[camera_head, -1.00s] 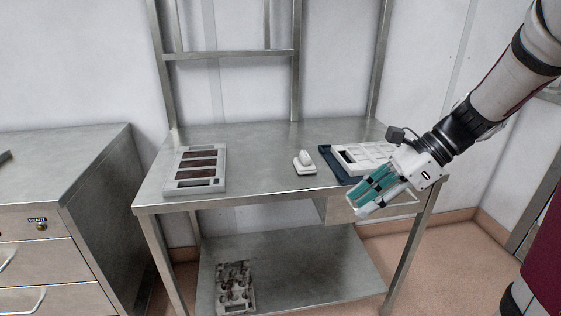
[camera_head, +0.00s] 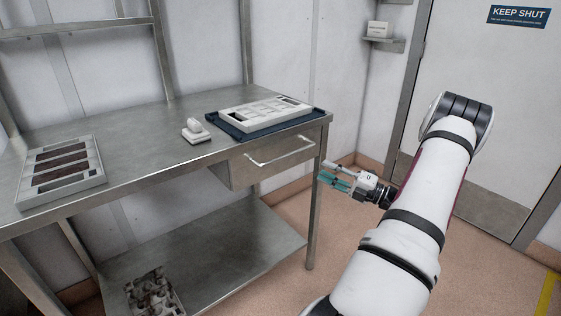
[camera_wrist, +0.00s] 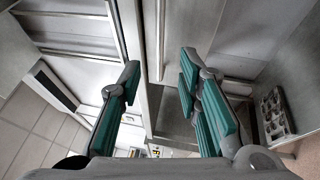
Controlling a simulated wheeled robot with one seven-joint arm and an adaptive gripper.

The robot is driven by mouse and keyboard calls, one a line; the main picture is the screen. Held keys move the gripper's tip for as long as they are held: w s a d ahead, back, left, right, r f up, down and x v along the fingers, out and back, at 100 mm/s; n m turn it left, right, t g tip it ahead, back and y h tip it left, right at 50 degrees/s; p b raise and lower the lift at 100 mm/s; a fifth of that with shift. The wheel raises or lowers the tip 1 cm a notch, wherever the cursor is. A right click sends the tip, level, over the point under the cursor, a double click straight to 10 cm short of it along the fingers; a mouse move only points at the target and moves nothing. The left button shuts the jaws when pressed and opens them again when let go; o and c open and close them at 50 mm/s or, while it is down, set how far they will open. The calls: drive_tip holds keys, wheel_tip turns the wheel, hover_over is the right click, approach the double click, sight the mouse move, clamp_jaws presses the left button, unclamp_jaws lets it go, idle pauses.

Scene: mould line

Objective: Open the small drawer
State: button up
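The small drawer (camera_head: 240,173) hangs under the right part of the steel table's top. Its front looks flush and closed. A bar handle (camera_head: 281,155) runs across the front. My gripper (camera_head: 326,172) is to the right of the drawer and the table's right front leg, pointing left, apart from the handle. In the wrist view its teal-padded fingers (camera_wrist: 160,64) are spread with nothing held between them.
The steel table leg (camera_head: 314,215) stands close to my gripper. On the tabletop are a blue tray (camera_head: 238,134) with a white mould, a small white object (camera_head: 195,132) and a mould with brown cavities (camera_head: 60,172). A grey mould (camera_head: 153,296) lies on the lower shelf.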

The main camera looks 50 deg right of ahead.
sight(290, 154)
drive_tip(key=b+x, duration=0.2)
drive_tip(key=x, duration=1.1)
drive_tip(key=shift+w+r, duration=0.15)
drive_tip(key=shift+w, duration=0.25)
clamp_jaws()
